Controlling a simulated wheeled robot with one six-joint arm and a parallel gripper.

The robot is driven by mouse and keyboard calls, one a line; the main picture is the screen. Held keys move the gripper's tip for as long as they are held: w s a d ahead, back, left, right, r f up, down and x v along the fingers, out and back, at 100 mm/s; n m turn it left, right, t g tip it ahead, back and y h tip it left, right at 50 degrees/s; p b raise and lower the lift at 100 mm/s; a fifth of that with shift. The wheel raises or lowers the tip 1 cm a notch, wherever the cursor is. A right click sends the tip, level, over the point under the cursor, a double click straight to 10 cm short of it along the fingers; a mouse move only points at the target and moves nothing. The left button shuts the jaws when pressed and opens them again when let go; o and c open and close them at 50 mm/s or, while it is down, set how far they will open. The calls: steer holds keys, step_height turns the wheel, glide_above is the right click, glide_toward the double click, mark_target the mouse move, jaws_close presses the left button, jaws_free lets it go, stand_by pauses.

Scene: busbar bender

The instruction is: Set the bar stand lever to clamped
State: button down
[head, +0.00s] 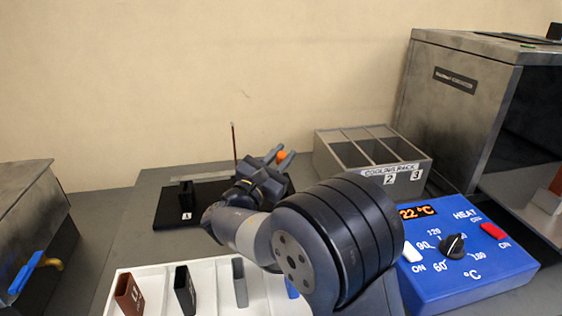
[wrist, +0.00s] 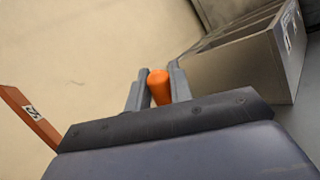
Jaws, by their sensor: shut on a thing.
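An orange knob, seemingly the bar stand lever's handle (head: 282,156), sits between the fingertips of my gripper (head: 280,157) in the head view. In the wrist view the orange handle (wrist: 159,87) stands between the two grey fingers of my gripper (wrist: 158,88), which are shut on it. The black base of the bar stand (head: 170,213) lies on the bench behind my arm. A thin upright copper-coloured bar (head: 234,142) rises there, and an orange-brown bar with a label (wrist: 30,116) shows at the left of the wrist view. My arm hides the lever's lower part and its pivot.
A grey cooling rack (head: 372,154) stands just right of my gripper. The blue heat control box (head: 465,265) and a large metal oven (head: 455,90) are at the right. A white tray (head: 215,285) with several upright pieces is in front. A metal machine (head: 25,200) is at the left.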

steer(key=c, duration=1.3)
jaws_free()
steer(key=shift+r, duration=0.1)
step_height(320, 180, up, 10)
steer(key=shift+f+p, duration=0.1)
steer(key=shift+p, duration=0.8)
steer(key=shift+o, duration=0.2)
